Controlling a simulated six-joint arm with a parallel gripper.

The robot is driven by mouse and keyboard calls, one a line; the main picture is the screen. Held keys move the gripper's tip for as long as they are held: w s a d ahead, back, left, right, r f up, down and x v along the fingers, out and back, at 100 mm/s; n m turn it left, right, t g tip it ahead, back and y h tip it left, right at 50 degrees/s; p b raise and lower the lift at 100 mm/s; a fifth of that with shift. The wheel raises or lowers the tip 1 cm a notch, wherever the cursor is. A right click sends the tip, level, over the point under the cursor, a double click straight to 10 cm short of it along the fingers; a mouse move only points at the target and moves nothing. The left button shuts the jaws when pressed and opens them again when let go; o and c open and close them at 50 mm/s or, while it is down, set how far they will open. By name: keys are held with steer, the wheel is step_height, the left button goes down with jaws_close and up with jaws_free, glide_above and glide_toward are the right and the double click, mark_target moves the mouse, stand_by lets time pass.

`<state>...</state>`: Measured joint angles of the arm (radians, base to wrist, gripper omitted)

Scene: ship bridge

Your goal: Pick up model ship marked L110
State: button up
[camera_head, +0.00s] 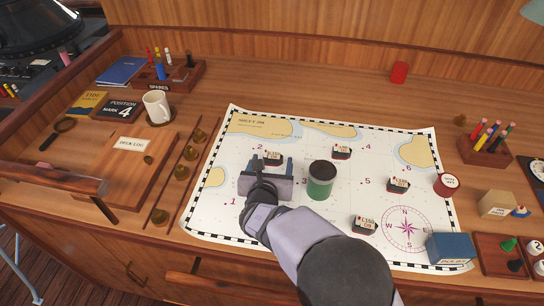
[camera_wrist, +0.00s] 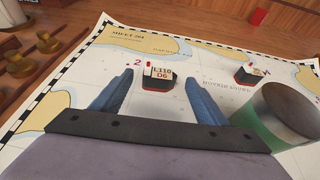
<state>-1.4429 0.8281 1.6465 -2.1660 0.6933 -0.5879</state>
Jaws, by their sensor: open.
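The model ship marked L110 (camera_wrist: 159,75) is a small dark hull with a red base and a white label reading L110 D6. It sits on the chart near the number 2, and in the head view it shows just beyond my gripper (camera_head: 272,158). My gripper (camera_wrist: 162,88) is open and low over the chart, its two blue fingers on either side of the line to the ship. The ship lies ahead of and between the fingertips; I cannot tell whether they reach beside it. The gripper (camera_head: 269,165) appears empty.
A green cylinder with a dark top (camera_head: 320,182) stands close to the right of my gripper. Other labelled ships stand at the chart's top (camera_head: 342,152), right (camera_head: 398,185) and lower right (camera_head: 363,225). Brass weights on a wooden strip (camera_head: 182,172) lie left of the chart (camera_head: 225,200).

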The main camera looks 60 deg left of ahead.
mark_target(273, 158)
steer(key=shift+p+x, duration=1.05)
steer(key=shift+x, duration=1.05)
steer(key=shift+c, duration=0.3)
steer(key=c, duration=1)
steer(key=shift+c, duration=0.4)
steer(key=shift+r, duration=0.1)
step_height(273, 158, up, 10)
steer(key=shift+f+b, duration=0.1)
steer(key=shift+b, duration=0.95)
